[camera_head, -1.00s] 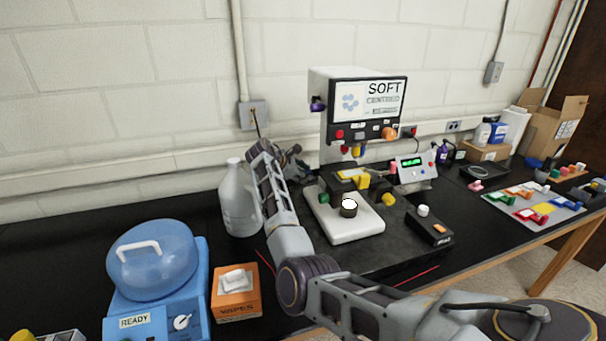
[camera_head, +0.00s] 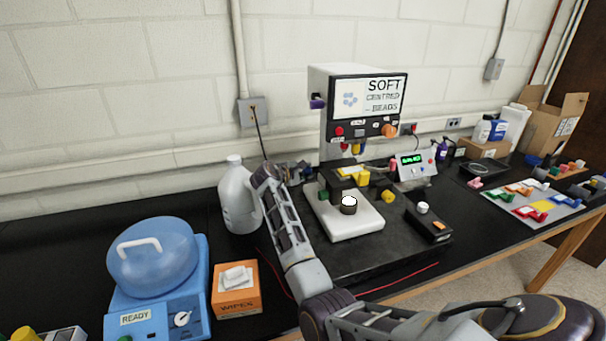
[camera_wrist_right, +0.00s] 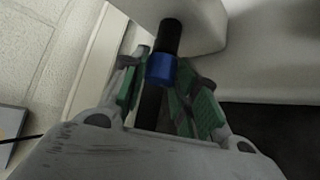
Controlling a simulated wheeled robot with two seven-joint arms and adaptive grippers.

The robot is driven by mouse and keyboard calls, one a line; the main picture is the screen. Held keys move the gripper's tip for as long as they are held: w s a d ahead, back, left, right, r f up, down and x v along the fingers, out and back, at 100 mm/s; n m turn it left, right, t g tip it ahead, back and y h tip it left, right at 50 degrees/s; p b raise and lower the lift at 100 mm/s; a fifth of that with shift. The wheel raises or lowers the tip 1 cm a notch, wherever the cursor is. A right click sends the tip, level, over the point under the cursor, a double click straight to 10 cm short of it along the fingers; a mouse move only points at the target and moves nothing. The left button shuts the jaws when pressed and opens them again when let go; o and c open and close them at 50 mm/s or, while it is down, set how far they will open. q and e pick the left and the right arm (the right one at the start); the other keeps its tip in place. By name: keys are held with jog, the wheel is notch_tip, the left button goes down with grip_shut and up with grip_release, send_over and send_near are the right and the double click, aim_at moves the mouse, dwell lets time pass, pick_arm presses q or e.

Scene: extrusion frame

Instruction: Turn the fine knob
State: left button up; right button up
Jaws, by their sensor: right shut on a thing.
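The microscope's white body (camera_head: 318,82) stands on the dark bench, with a screen (camera_head: 367,99) reading "SOFT CENTRED BEADS". My right gripper (camera_head: 300,171) is low at the left side of this device, and its fingertips are partly hidden there. In the right wrist view a blue knob (camera_wrist_right: 161,69) sits on a black shaft (camera_wrist_right: 167,38) against a pale body. The green-padded fingers of my right gripper (camera_wrist_right: 165,88) are closed around the blue knob from both sides. No label on the knob is visible. My left gripper is out of view.
A plastic jug (camera_head: 238,199) stands close to the left of my right forearm. A wipes box (camera_head: 236,290) and blue centrifuge (camera_head: 154,258) are further left. A white plate (camera_head: 352,226) and small black box (camera_head: 428,225) lie right of the arm.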

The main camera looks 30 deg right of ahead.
jog(key=shift+s+f+m+t+h+b, duration=0.1)
jog(key=shift+f+m+t+h+b, duration=0.2)
jog(key=shift+m+t+h+b, duration=1.05)
jog(key=shift+n+g+y+b, duration=0.25)
jog(key=shift+n+y+b, duration=0.2)
jog(key=shift+y, duration=0.1)
jog(key=o, duration=1)
jog(key=shift+r, duration=0.1)
jog(key=shift+a, duration=0.1)
jog(key=v, duration=1.2)
